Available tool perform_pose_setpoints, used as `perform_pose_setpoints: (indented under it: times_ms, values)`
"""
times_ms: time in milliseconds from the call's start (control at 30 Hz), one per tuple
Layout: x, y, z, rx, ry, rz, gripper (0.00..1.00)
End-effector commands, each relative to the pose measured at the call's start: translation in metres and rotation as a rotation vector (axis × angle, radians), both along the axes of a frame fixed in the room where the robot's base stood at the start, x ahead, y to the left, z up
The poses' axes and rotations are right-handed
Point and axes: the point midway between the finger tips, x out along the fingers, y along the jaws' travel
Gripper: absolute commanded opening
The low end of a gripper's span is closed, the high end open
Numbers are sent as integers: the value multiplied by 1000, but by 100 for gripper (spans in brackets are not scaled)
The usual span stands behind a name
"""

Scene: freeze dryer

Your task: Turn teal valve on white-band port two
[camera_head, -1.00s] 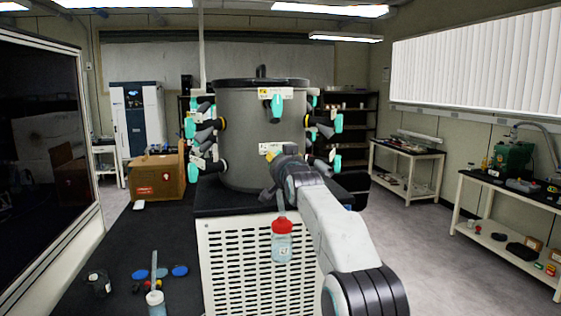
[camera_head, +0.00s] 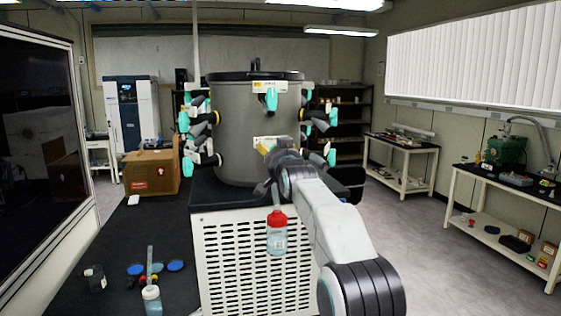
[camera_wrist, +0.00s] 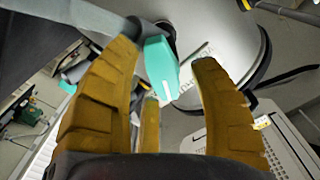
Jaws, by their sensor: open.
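The grey freeze-dryer drum (camera_head: 235,140) carries several teal valves around its wall. One teal valve (camera_head: 271,99) hangs at the upper front under a labelled plate. Others stick out on the left (camera_head: 184,122) and right (camera_head: 333,115). My gripper (camera_wrist: 165,58) is open at the drum's lower front. In the wrist view a teal valve handle (camera_wrist: 160,66) with a white mark lies between the yellow-brown fingers, with gaps visible on both sides. That handle is hidden behind my arm in the head view. I cannot tell which port carries the white band.
The drum stands on a black-topped white vented cabinet (camera_head: 240,270). A red-capped bottle (camera_head: 277,235) shows before the cabinet. A cardboard box (camera_head: 150,172), blue discs (camera_head: 175,265) and a small bottle (camera_head: 152,300) are on the dark bench at left. Open floor lies right.

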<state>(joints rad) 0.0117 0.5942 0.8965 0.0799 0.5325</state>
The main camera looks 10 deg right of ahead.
Motion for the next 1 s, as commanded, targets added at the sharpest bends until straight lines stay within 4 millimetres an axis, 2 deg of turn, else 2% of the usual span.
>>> perform_pose_setpoints:
  times_ms: [267,700,1000]
  values:
    - [-22,0,1,0,0,0,56]
    - [-76,1,2,0,-2,0,56]
    - [-105,2,1,0,-2,1,56]
